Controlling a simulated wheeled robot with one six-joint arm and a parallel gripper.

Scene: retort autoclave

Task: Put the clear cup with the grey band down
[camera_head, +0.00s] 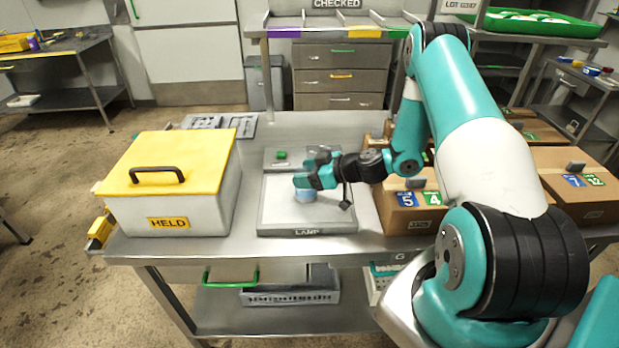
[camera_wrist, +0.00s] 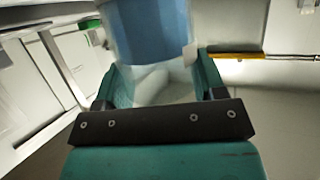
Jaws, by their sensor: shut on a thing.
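My gripper (camera_head: 304,181) is shut on a cup (camera_head: 306,196) above the pale panel labelled LAMP (camera_head: 280,216). In the wrist view, the cup (camera_wrist: 152,32) sits between the two teal fingers of my gripper (camera_wrist: 158,75). It shows a broad blue part and a clear, see-through part nearer the palm. I cannot make out a grey band. In the head view, the fingers hide the cup's upper part. I cannot tell whether its base touches the panel.
A white box with a yellow lid (camera_head: 168,160), labelled HELD, stands left of the panel. Cardboard boxes (camera_head: 408,208) stand close on the right. A small green thing (camera_head: 281,155) lies at the panel's back. Bare metal worktop (camera_head: 310,124) shows behind the panel.

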